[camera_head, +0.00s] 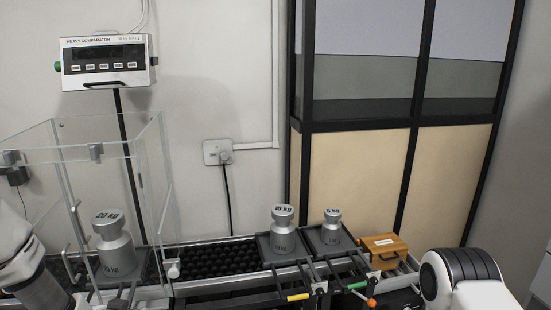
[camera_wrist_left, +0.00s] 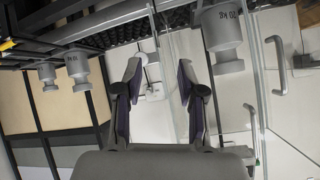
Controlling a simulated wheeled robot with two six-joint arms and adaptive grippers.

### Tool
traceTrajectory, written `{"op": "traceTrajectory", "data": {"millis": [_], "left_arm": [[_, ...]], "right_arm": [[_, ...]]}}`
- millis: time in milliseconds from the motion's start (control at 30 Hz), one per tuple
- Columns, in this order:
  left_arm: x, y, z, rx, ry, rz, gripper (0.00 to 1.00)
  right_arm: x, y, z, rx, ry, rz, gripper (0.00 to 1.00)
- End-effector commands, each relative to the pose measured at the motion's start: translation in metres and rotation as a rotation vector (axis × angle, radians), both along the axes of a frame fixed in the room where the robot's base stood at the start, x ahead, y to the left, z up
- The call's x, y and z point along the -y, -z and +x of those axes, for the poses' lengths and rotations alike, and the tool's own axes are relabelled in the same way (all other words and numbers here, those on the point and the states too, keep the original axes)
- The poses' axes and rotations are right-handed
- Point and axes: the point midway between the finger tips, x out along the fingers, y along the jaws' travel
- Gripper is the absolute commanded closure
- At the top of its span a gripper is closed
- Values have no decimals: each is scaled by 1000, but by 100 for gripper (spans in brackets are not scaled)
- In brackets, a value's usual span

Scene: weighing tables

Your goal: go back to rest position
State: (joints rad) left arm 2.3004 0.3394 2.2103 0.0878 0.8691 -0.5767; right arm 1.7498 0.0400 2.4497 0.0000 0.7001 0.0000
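My left gripper (camera_wrist_left: 158,70) is open in the left wrist view, with a gap and no weight between its fingers. In the head view only part of my left arm shows at the lower left edge, and its fingers are not visible. A grey 20 kg weight (camera_head: 115,250) stands inside the glass enclosure; it also shows in the left wrist view (camera_wrist_left: 222,40), upside down, apart from the fingers. My right arm shows at the lower right; its gripper is out of view.
The glass enclosure (camera_head: 163,185) stands at the left. A black roller conveyor (camera_head: 215,262) leads right to 10 kg (camera_head: 283,238) and 5 kg (camera_head: 331,232) weights on trays and a wooden box (camera_head: 384,250). A display (camera_head: 105,62) hangs above. A framed partition (camera_head: 350,185) stands behind.

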Motion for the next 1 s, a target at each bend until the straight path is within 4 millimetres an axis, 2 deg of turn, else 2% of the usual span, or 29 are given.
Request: {"op": "traceTrajectory", "data": {"millis": [33, 100, 167, 200, 267, 300, 400, 500, 633, 1000], "left_arm": [[12, 41, -24, -97, 26, 5, 60], [28, 91, -61, -228, 57, -1, 60], [42, 129, -98, -342, 78, -12, 60], [50, 152, -126, -420, 89, -22, 60], [62, 182, -171, -539, 97, -42, 60], [70, 198, -201, -615, 98, -57, 60], [86, 221, -271, -788, 76, -101, 60], [95, 216, -314, -898, -35, -180, 60], [96, 216, -318, -909, -138, -235, 60], [96, 216, -318, -909, -138, -235, 60]], "right_arm": [[0, 0, 0, 0, 0, 0, 100], [0, 0, 0, 0, 0, 0, 100], [0, 0, 0, 0, 0, 0, 100], [0, 0, 0, 0, 0, 0, 100], [0, 0, 0, 0, 0, 0, 100], [0, 0, 0, 0, 0, 0, 100], [0, 0, 0, 0, 0, 0, 100], [0, -1, 0, 0, 0, 0, 100], [0, 0, 0, 0, 0, 0, 100], [0, 0, 0, 0, 0, 0, 100]]}}
